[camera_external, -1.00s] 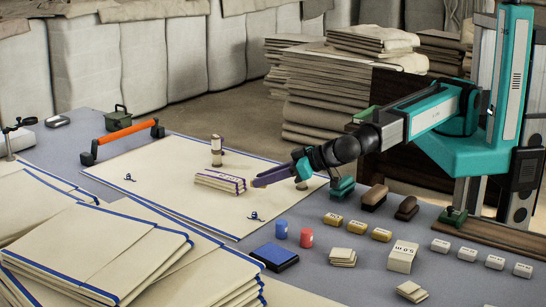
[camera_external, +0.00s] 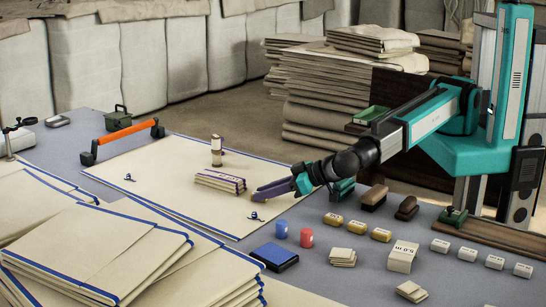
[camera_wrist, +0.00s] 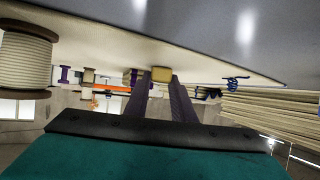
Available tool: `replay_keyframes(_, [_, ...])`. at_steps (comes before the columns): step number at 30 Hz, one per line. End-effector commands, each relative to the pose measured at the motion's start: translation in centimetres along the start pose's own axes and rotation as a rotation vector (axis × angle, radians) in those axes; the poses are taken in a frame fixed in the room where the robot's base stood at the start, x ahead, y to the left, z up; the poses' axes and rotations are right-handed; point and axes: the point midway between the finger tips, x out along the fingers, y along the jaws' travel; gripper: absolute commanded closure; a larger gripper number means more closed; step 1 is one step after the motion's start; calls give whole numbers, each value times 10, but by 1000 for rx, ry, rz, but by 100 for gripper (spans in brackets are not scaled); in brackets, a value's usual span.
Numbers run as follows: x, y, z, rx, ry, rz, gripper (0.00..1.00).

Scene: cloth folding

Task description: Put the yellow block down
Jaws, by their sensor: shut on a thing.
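My gripper (camera_external: 258,194) has purple fingers and reaches low over the right part of the blue-edged cream cloth (camera_external: 165,160). In the wrist view my gripper (camera_wrist: 160,78) is shut on a small yellow block (camera_wrist: 161,74) at its fingertips. That view looks upside down, with the cloth (camera_wrist: 130,32) along its top. In the external view the held block is hidden or too small to make out. I cannot tell whether it touches the cloth.
A folded bundle (camera_external: 220,181) lies just left of my fingertips. A spool (camera_external: 217,151) stands behind it; a large spool (camera_wrist: 25,62) is close in the wrist view. Yellow blocks (camera_external: 356,227), blue and red cylinders (camera_external: 306,237) and a blue pad (camera_external: 275,257) stand in front.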

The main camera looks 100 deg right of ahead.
Motion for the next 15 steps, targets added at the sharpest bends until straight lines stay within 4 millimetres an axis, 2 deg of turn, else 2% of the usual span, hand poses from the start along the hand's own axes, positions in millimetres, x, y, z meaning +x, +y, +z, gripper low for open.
replay_keyframes(14, [1,0,3,1,0,0,99])
replay_keyframes(15, [1,0,3,1,0,0,76])
